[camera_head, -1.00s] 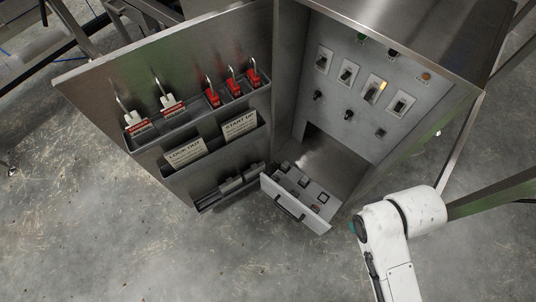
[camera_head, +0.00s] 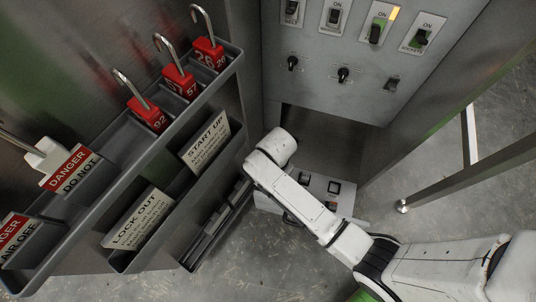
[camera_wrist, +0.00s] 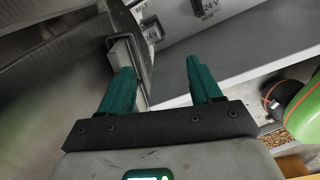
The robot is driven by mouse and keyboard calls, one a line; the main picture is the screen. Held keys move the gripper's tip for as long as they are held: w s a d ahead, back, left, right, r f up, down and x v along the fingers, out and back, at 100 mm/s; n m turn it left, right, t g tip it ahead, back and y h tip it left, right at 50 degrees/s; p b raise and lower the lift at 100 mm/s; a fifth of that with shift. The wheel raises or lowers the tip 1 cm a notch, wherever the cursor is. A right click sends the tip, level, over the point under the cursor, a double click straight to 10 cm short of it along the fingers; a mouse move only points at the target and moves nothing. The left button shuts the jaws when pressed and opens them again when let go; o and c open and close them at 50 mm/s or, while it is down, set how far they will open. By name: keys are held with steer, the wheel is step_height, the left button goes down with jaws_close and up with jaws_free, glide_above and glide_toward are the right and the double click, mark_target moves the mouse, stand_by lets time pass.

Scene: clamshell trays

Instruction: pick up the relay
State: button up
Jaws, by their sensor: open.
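In the head view the pulled-out drawer (camera_head: 345,206) at the cabinet's foot holds small dark square parts, one of them at the right (camera_head: 335,187). My arm covers much of the drawer and my gripper's fingers are hidden there. In the wrist view my gripper (camera_wrist: 161,78) is open, its two green fingers apart with nothing between them. Beyond the fingertips is a pale panel with a dark part beside a "24 V NEW" label (camera_wrist: 209,11) and another part (camera_wrist: 152,33) near a "BELT" label. I cannot tell which part is the relay.
The open cabinet door (camera_head: 85,60) at left carries racks with red padlocks (camera_head: 180,80), tags and cards (camera_head: 139,218). The switch panel (camera_head: 360,75) is above the drawer. A metal wall (camera_wrist: 45,95) is close to the left finger in the wrist view.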

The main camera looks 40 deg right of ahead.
steer(key=f+n+b, duration=0.1)
steer(key=f, duration=0.2)
steer(key=w+f+n+b, duration=0.1)
steer(key=f+b, duration=0.1)
steer(key=f, duration=0.1)
steer(key=a+f+n+b, duration=0.1)
steer(key=f, duration=0.3)
steer(key=shift+w+b, duration=0.35)
steer(key=shift+b, duration=0.05)
steer(key=shift+w+f+b, duration=0.1)
steer(key=shift+f+b, duration=2.05)
steer(key=shift+f, duration=0.9)
steer(key=shift+r, duration=0.1)
steer(key=shift+c, duration=0.5)
jaws_close()
step_height(320, 180, up, 10)
steer(key=p, duration=0.6)
